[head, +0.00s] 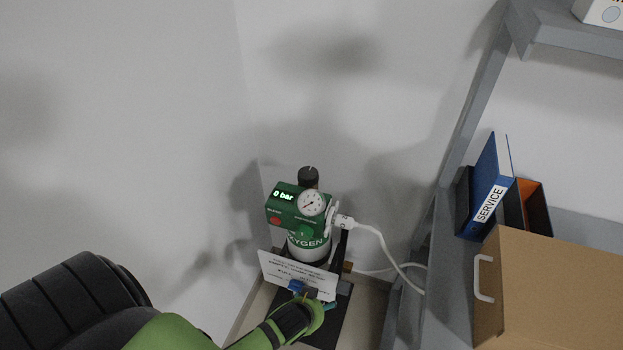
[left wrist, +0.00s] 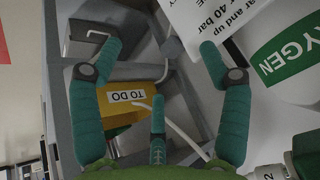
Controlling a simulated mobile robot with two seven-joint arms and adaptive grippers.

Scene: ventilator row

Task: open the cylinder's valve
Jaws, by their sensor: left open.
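The oxygen cylinder (head: 306,248) stands upright in the corner in the head view. Its green head (head: 287,203) has a display reading "0 bar", a red spot and a round gauge (head: 311,203). A black knob (head: 308,177) sits on top. In the left wrist view the cylinder's white body and green label (left wrist: 285,50) show at the right; the black knob is out of that view. My left gripper (head: 312,298) is low in front of the cylinder, below its head. In the left wrist view its teal fingers (left wrist: 160,55) are spread, with nothing between them.
A printed card (head: 298,272) hangs before the cylinder, close to my left gripper. A white hose (head: 375,238) runs right from the head. A grey shelf (head: 590,235) at the right holds a blue SERVICE binder (head: 487,190) and a cardboard box (head: 555,290). Walls close off the left and back.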

